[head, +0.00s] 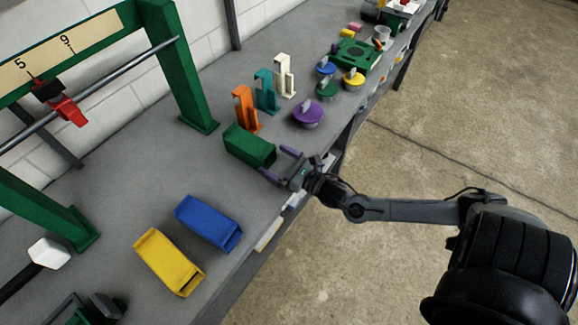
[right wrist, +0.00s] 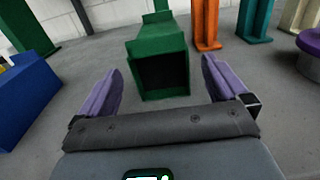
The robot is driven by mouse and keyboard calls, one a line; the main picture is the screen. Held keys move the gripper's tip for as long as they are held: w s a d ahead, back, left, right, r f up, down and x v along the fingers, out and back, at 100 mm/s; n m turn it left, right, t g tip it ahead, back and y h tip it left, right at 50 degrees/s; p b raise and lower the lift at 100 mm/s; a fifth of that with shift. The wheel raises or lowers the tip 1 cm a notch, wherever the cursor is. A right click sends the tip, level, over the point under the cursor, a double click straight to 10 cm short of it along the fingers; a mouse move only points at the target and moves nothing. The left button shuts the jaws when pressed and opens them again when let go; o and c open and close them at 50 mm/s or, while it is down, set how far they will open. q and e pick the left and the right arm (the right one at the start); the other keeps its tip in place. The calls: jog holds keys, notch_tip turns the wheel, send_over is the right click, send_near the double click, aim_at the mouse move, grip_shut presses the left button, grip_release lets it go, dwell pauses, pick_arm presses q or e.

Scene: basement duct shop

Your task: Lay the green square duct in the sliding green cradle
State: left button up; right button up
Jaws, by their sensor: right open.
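The green square duct (head: 249,146) lies on the grey bench near its front edge. In the right wrist view, its dark open end (right wrist: 163,73) faces my right gripper. The right gripper (head: 278,164) is open and empty, its two purple fingers pointing at the duct. In the right wrist view, the fingers (right wrist: 162,82) stand to either side of the duct's near end, apart from it. I cannot pick out the sliding green cradle for sure; a green and dark grey fixture (head: 82,316) is cut off at the bottom left. My left gripper is not seen.
A blue duct (head: 209,223) and a yellow duct (head: 168,262) lie nearer on the bench. Orange (head: 246,108), teal (head: 265,91) and white (head: 284,75) upright stands and a purple knobbed disc (head: 308,113) are beyond the green duct. A green frame (head: 178,65) stands at left.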

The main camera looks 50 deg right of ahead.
jog(key=shift+s+d, duration=0.1)
jog(key=shift+s, duration=2.1)
